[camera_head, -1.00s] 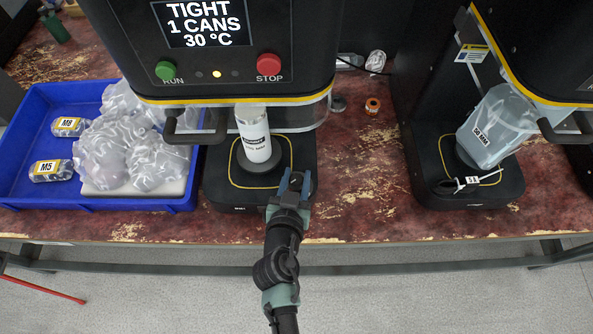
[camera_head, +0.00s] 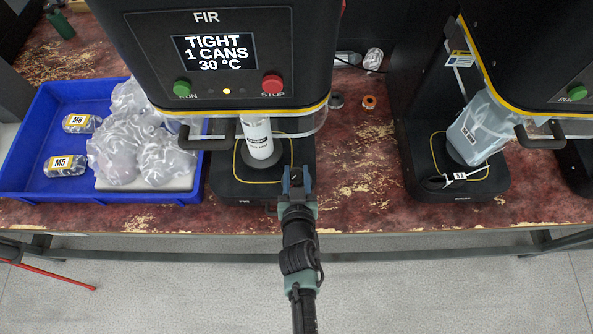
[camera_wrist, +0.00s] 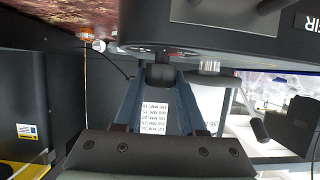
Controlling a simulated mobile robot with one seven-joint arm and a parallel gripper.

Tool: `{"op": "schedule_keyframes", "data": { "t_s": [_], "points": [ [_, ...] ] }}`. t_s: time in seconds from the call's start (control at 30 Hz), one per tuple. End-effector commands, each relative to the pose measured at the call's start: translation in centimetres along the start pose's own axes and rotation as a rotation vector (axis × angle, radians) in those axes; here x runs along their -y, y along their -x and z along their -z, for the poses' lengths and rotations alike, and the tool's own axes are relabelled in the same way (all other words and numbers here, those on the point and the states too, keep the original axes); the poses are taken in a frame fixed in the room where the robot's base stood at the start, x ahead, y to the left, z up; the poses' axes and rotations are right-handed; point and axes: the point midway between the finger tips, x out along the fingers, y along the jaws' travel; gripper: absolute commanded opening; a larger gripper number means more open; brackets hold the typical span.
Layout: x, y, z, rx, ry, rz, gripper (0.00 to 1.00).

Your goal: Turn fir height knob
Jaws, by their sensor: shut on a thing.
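The FIR machine (camera_head: 206,17) stands in the middle of the head view, and its display reads TIGHT, 1 CANS, 30 °C. In the wrist view a short dark knob (camera_wrist: 161,75) hangs under the machine's head, between the tips of my gripper (camera_wrist: 162,82). My gripper is shut on this knob. No name on the knob can be read. A label strip with several lines of small print shows between the fingers. In the head view my gripper (camera_head: 296,180) is at the front right of the machine's base, and the knob is hidden there.
A white can (camera_head: 257,137) stands on the machine's base, left of my gripper. A blue tray (camera_head: 130,196) with bags is at the left. A second machine (camera_head: 500,125) with a tilted clear container is at the right.

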Motion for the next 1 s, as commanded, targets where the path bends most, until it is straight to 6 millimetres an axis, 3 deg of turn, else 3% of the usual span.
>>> {"op": "schedule_keyframes", "data": {
  "t_s": [0.2,0.23,0.37,0.77,1.0],
  "points": [
    [0.0,0.0,-0.2,0.003,0.0,-0.001,0.0],
    [0.0,0.0,-0.2,0.003,0.0,-0.001,0.45],
    [0.0,0.0,-0.1,0.003,0.0,-0.001,0.69],
    [-0.1,0.4,-0.1,0.001,0.001,-0.002,0.7],
    [-0.2,3.5,-0.2,0.003,0.001,-0.003,0.7]
  ]
}}
